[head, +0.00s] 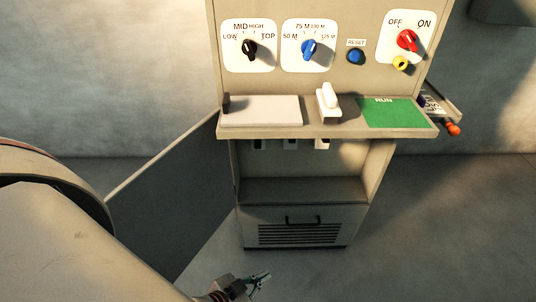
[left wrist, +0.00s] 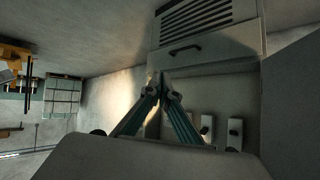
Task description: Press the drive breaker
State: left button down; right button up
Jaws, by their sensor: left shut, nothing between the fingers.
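The grey cabinet (head: 300,190) stands ahead with its lower compartment open. Under its shelf, the lower ends of three white breakers show, left (head: 258,144), middle (head: 290,144) and right (head: 322,144); the shelf hides the rest. No label shows which is the drive breaker. In the left wrist view two white breakers with dark levers, one (left wrist: 207,125) and another (left wrist: 235,132), show right of the fingers. My left gripper (head: 262,278) is low in front of the cabinet, apart from the breakers. Its fingertips (left wrist: 162,82) meet, shut and empty. My right gripper is out of view.
The shelf (head: 330,131) juts out above the breakers, carrying a white lever (head: 328,100) and a green RUN area (head: 395,112). An open dark door (head: 175,205) stands at the left. A vented drawer front (head: 300,228) with a handle is below. Floor to the right is clear.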

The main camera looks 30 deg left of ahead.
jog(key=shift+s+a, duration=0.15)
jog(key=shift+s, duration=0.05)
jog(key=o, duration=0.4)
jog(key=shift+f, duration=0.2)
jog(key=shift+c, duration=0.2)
pick_arm(q)
jog(key=w+a+r+n+t+b, duration=0.2)
jog(key=w+n+t+b, duration=0.35)
jog(key=w+n, duration=0.55)
jog(key=w+a+r+n+t+b, duration=0.15)
jog(key=w+n+t+b, duration=0.25)
jog(key=w+n+b, duration=0.5)
jog(key=w+a+f+n+y+b, duration=0.1)
jog(key=w+a+n+y, duration=0.3)
jog(key=n, duration=0.9)
jog(key=w+a+f+n+y+b, duration=0.2)
jog(key=w+a+n+y+b, duration=0.2)
jog(key=a+n+y, duration=0.7)
jog(key=a+n, duration=0.1)
jog(key=n, duration=0.1)
jog(key=shift+n+y, duration=0.3)
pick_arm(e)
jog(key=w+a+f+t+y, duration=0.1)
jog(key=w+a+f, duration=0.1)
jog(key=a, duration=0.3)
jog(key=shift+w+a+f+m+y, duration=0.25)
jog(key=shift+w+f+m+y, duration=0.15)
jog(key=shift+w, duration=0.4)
